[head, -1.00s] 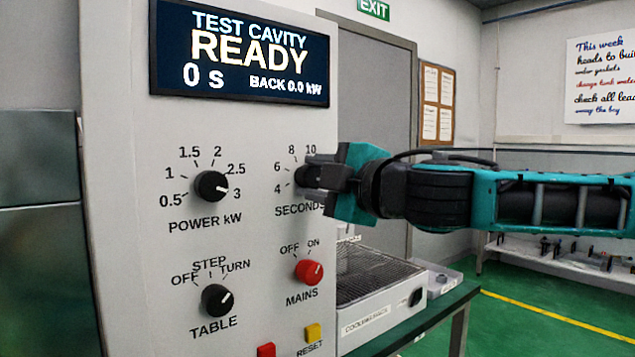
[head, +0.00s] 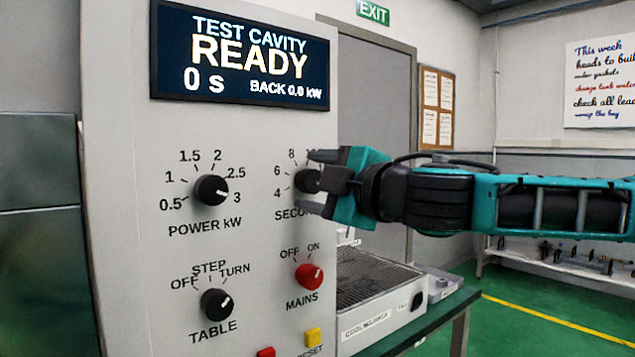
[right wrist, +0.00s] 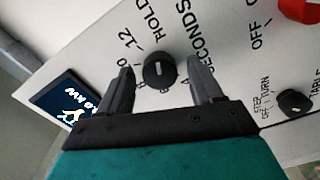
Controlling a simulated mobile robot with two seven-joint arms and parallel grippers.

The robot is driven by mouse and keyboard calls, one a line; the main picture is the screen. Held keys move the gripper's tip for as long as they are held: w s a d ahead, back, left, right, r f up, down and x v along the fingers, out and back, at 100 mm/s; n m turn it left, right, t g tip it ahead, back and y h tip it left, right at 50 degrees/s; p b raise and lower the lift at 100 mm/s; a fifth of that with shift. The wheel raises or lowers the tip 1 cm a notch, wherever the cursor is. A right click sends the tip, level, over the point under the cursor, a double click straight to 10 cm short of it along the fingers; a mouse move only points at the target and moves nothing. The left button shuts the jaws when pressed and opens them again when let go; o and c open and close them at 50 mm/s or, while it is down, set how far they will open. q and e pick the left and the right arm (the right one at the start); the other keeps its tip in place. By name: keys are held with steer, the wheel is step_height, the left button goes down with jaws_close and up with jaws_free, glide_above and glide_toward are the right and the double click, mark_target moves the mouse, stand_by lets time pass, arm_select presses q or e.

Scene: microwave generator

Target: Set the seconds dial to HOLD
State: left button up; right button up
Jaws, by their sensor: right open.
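The seconds dial (head: 307,181) is a round black knob on the grey front panel, partly hidden by my right gripper in the head view. My right gripper (head: 316,182) is open, coming in from the right, with one finger above the dial and one below it. In the right wrist view the dial (right wrist: 160,70) sits between the spread fingers of my gripper (right wrist: 163,84), with gaps on both sides. Its white mark shows, but I cannot tell which end points. The HOLD label (right wrist: 150,20) is above the dial there. My left gripper is not in view.
The power dial (head: 211,190) is to the left, the table dial (head: 216,304) at lower left, and the red mains knob (head: 309,276) just below. The display (head: 240,52) reads READY, 0 S. A cooling rack (head: 375,285) stands on a bench at right.

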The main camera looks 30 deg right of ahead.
steer(key=shift+s+r+p, duration=0.1)
steer(key=shift+s+p, duration=0.2)
steer(key=shift+s, duration=1.05)
steer(key=shift+s+d, duration=0.3)
steer(key=shift+s, duration=0.4)
steer(key=b, duration=0.5)
glide_toward(316, 180)
steer(key=s, duration=0.3)
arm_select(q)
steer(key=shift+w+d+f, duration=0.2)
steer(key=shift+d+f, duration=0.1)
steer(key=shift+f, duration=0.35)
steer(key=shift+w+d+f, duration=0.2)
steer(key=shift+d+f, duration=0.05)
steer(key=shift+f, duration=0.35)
arm_select(e)
steer(key=shift+s+a, duration=0.1)
steer(key=shift+s, duration=0.25)
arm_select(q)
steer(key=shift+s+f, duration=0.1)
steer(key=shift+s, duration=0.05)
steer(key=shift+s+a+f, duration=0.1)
